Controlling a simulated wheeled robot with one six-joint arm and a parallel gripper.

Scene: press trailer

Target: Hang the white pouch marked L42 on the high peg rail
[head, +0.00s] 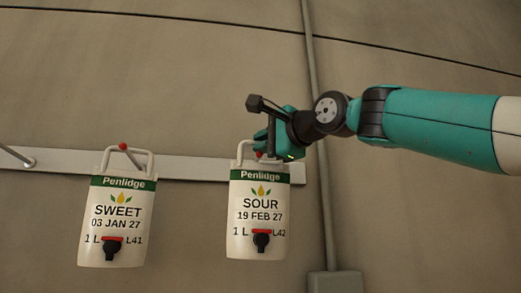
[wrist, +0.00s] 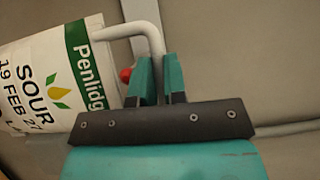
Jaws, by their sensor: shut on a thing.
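The white pouch marked L42 (head: 258,222) reads SOUR, 19 FEB 27, and has a green Penlidge band and a black tap with a red top. It hangs upright in front of the right end of the peg rail (head: 190,168). My gripper (head: 270,148) is shut on the right part of its white loop handle. In the wrist view my gripper (wrist: 160,78) pinches the handle (wrist: 150,38). A red peg tip (wrist: 126,74) shows within the handle loop. Whether the handle rests on the peg, I cannot tell.
A similar pouch marked L41, SWEET (head: 116,222), hangs from a red-tipped peg to the left. Another peg (head: 14,154) sticks out at the far left and looks empty. A vertical conduit (head: 321,190) runs down to a wall box (head: 336,283) right of the rail.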

